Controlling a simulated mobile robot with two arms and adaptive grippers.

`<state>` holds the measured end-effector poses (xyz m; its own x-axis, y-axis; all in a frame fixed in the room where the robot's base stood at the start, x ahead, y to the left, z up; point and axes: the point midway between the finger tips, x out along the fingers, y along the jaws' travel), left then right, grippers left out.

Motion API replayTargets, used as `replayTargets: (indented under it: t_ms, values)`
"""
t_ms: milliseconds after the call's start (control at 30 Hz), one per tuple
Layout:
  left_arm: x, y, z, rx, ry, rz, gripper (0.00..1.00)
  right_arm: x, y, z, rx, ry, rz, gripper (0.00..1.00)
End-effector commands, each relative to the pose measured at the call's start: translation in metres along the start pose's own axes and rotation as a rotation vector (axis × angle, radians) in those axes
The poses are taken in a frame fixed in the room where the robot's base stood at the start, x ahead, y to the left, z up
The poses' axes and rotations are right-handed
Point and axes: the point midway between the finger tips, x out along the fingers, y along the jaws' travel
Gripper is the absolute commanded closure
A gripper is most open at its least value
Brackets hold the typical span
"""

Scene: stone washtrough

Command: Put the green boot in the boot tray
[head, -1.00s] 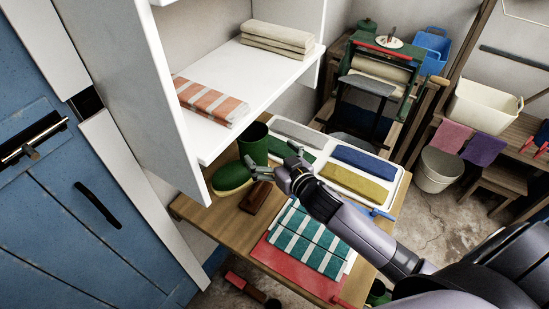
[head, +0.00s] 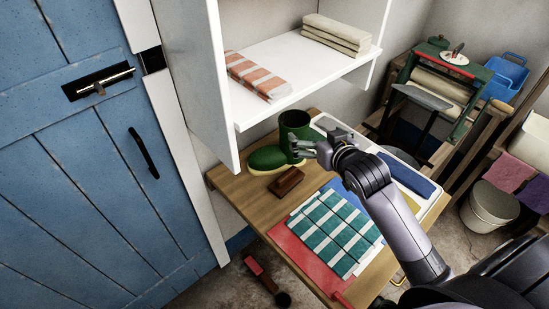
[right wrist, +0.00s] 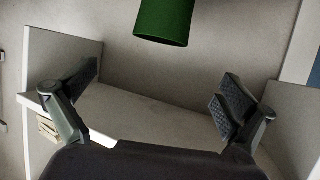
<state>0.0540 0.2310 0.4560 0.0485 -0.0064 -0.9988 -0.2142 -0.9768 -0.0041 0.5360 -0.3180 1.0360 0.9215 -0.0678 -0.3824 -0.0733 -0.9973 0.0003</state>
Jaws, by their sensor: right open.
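The green boot (head: 268,158) stands upright on the wooden table in the head view, its toe to the left and its shaft beside the cabinet. The shaft also shows at the top of the right wrist view (right wrist: 165,18). My right gripper (head: 296,147) is in front of the shaft in the head view, covering part of it. In the right wrist view its fingers (right wrist: 158,92) are wide apart and empty, with the shaft beyond them. Contact cannot be told from the head view. I cannot identify the boot tray for certain. My left gripper is not in view.
A brown block (head: 287,182) lies near the boot. A teal striped cloth (head: 333,232) lies on a red sheet (head: 297,256). A white compartmented tray (head: 436,205) is partly behind my arm. The white cabinet shelf (head: 300,64) overhangs the table's back.

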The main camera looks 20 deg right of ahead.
Motion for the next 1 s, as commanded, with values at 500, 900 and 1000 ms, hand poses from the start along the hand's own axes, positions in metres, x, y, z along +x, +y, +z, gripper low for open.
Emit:
replayTargets:
  t_ms: [500,900,1000]
  values:
    - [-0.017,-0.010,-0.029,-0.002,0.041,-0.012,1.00,0.091,-0.001,-0.001,0.000,0.001,0.000,0.00]
    - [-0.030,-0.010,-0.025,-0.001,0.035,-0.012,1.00,0.123,-0.002,-0.003,0.001,0.001,-0.001,0.00]
    - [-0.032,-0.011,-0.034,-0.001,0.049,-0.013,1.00,0.136,-0.002,-0.002,0.001,0.001,0.000,0.00]
